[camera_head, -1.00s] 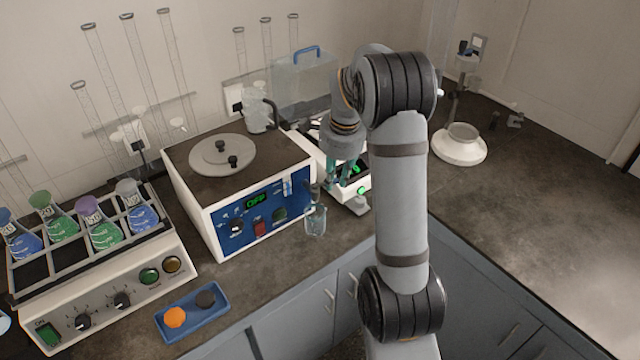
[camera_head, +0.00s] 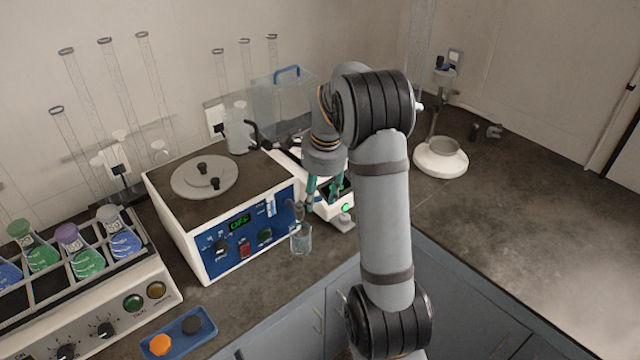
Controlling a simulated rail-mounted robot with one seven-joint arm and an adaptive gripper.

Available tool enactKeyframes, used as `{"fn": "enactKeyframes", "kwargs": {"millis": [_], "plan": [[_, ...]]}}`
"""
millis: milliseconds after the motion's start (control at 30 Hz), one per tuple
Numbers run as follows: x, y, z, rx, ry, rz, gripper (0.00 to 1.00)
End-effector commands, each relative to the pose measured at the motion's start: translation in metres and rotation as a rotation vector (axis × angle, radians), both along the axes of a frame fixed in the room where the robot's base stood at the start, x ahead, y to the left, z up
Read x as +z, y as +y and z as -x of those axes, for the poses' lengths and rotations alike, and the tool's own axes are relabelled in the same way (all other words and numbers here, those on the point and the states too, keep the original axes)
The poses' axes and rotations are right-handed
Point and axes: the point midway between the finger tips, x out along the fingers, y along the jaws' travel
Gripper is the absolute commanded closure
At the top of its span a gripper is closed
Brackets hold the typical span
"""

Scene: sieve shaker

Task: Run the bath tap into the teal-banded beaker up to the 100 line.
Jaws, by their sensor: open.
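The bath (camera_head: 222,240) is a white box with a blue front, a dark top and a round grey lid. Its green display (camera_head: 240,222) reads OFF. A small clear beaker (camera_head: 301,240) stands by the bath's front right corner; its band and 100 line are too small to make out, and I see no clear water level. The tap is small and hard to pick out just above the beaker. My gripper (camera_head: 325,198), with teal fingers, is open and points down behind and to the right of the beaker. Whether a finger touches the tap is unclear.
A shaker with coloured flasks (camera_head: 85,265) stands at left, and a blue tray (camera_head: 178,334) holds an orange and a dark piece. A white instrument with a green light (camera_head: 346,208) is close behind my gripper. The counter at right is largely clear.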

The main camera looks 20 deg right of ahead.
Motion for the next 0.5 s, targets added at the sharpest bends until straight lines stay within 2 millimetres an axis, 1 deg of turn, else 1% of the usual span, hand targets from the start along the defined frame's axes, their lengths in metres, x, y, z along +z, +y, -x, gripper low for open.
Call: {"fn": "enactKeyframes", "kwargs": {"millis": [167, 400, 500], "plan": [[0.031, 0.0, 0.004, 0.0, -0.008, 0.002, 0.6], [0.08, 0.0, 0.014, 0.001, -0.007, 0.002, 0.6], [0.096, 0.0, 0.017, 0.001, -0.007, 0.002, 0.6]]}}
